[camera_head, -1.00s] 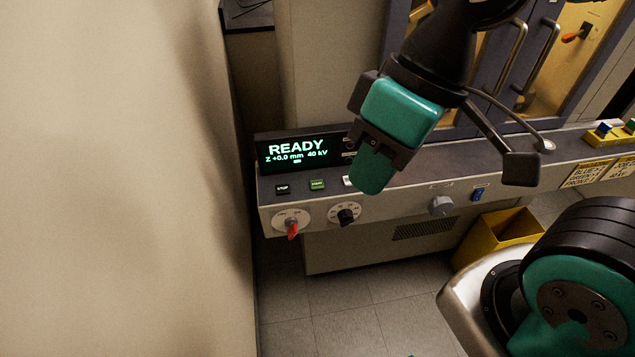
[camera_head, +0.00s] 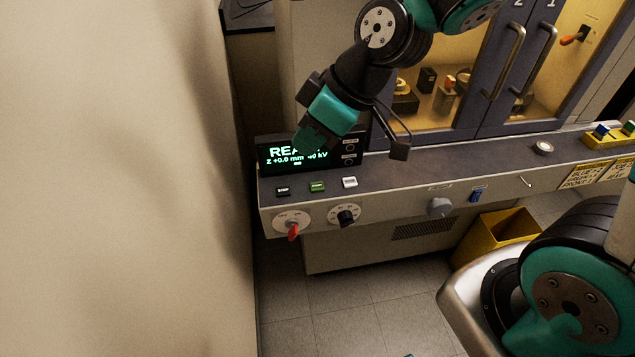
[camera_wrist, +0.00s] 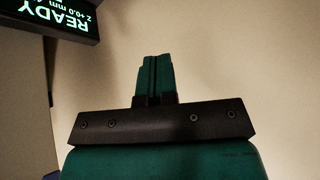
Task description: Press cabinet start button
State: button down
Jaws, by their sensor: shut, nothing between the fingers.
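The cabinet's control ledge (camera_head: 440,166) carries a row of three buttons at its left end: a black one (camera_head: 283,191), a green one (camera_head: 317,187) and a white one (camera_head: 349,182). The green button's label is too small to read for sure; it looks like the start button. My gripper (camera_head: 308,143) is shut and empty, in front of the display in the head view, up and left of the green button in the picture. In the wrist view its closed fingers (camera_wrist: 155,75) point at a plain wall, with no button in sight.
The display (camera_head: 272,160) reads READY, partly covered by my gripper; it also shows upside down in the wrist view (camera_wrist: 62,18). A red-handled knob (camera_head: 292,229) and a black knob (camera_head: 346,216) sit on the front panel. A beige wall (camera_head: 110,180) stands close at left.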

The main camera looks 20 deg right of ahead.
jog(key=w+d+f+n+t+p, duration=0.1)
jog(key=w+d+f+n+t, duration=0.15)
jog(key=w+f, duration=0.55)
jog(key=n+t+h, duration=0.1)
jog(key=n+t, duration=0.1)
jog(key=t, duration=0.1)
send_over(316, 188)
notch_tip(316, 188, down, 7)
jog(key=shift+d+f+p, duration=0.1)
jog(key=shift+d+p, duration=0.05)
jog(key=shift+p, duration=0.25)
jog(key=shift+f, duration=0.1)
notch_tip(316, 188, down, 8)
jog(key=b, duration=0.5)
jog(key=shift+b, duration=0.35)
jog(key=shift+f+b, duration=0.35)
jog(key=shift+b, duration=0.1)
jog(key=shift+f+b, duration=0.4)
jog(key=shift+b, duration=0.2)
